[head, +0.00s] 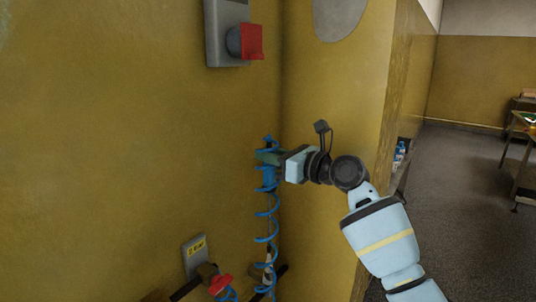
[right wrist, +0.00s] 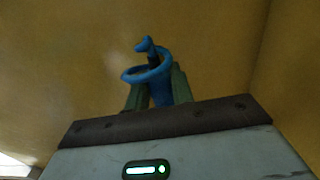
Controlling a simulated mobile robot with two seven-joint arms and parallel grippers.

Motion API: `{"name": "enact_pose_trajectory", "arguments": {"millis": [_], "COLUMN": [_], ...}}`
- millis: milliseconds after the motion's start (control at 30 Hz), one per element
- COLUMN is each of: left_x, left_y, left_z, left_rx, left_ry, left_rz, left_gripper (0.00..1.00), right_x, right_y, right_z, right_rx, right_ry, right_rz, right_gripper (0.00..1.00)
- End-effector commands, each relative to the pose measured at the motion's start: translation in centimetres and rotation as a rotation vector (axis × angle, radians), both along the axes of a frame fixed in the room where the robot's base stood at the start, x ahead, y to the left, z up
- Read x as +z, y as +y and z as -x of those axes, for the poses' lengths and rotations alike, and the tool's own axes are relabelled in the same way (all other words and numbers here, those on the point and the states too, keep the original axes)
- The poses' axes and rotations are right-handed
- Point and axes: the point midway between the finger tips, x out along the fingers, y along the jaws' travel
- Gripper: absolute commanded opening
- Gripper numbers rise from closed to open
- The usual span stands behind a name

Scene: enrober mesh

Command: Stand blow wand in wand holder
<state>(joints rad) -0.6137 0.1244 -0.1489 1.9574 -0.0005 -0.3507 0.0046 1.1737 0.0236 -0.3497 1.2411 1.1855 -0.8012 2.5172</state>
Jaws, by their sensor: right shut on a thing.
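My right gripper (head: 268,158) is in front of the wall corner, with its green fingers shut on the blue blow wand (head: 269,177). A blue coiled hose (head: 266,212) hangs below the gripper, along the corner. In the right wrist view, the fingers (right wrist: 158,92) close around the blue wand body (right wrist: 161,94). A blue ring and a curved blue tip rise above the fingers there. I cannot clearly make out the wand holder; a dark bar or bracket (head: 279,274) shows low behind the coils. My left gripper is not in view.
A grey switch box with a red knob (head: 250,42) is on the yellow wall above. Low on the left are a labelled plate (head: 195,254) and a red valve handle (head: 220,284). A table (head: 522,150) stands far right, beyond open floor.

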Motion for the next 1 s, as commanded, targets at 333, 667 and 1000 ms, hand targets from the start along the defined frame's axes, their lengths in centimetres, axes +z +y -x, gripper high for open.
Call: {"name": "enact_pose_trajectory", "arguments": {"millis": [333,667,1000], "left_x": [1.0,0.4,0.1], "left_y": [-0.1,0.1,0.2], "left_z": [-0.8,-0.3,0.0], "left_rx": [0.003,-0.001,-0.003], "left_ry": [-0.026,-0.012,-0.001], "left_rz": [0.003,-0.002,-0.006], "left_gripper": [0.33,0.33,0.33], "right_x": [0.7,-2.9,-5.0], "right_y": [0.0,-0.1,-0.1], "right_z": [0.2,0.1,0.1], "right_rx": [0.001,0.001,0.001], "right_ry": [-0.005,0.005,0.002], "right_rz": [-0.001,-0.002,-0.001], "right_gripper": [0.00,0.00,0.00]}}
